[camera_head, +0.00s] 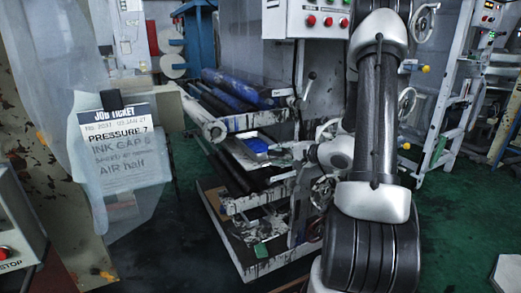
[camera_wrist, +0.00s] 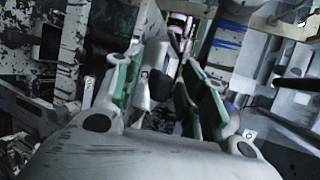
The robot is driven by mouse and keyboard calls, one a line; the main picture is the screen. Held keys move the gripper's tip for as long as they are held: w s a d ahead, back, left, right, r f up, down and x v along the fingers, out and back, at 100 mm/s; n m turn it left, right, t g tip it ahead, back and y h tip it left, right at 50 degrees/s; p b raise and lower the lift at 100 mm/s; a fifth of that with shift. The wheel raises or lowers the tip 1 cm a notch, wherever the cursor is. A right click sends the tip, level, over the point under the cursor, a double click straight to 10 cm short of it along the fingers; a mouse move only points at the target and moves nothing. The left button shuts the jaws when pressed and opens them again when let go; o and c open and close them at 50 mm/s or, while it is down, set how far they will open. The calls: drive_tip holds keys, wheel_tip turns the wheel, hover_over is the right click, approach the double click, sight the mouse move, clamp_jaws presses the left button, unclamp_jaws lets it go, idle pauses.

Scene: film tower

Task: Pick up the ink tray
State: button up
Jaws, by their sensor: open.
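A small pale tray with bright blue in it, which looks like the ink tray (camera_head: 256,146), sits among the rollers of the press in the head view. My arm reaches in from the right, and its wrist ends just right of this tray. My gripper (camera_wrist: 163,88) shows in the wrist view with its two green-padded fingers apart and nothing clearly held between them. In the head view I cannot make out the fingers. I cannot surely pick out the tray in the wrist view; a pale surface with blue streaks (camera_wrist: 228,45) lies at upper right.
Blue rollers (camera_head: 235,90) lie above the tray, and a dark roller (camera_head: 232,170) runs along its left. A handwheel (camera_head: 323,190) is close to my arm. A job ticket (camera_head: 122,150) hangs at left.

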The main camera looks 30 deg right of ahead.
clamp_jaws()
idle(0.5)
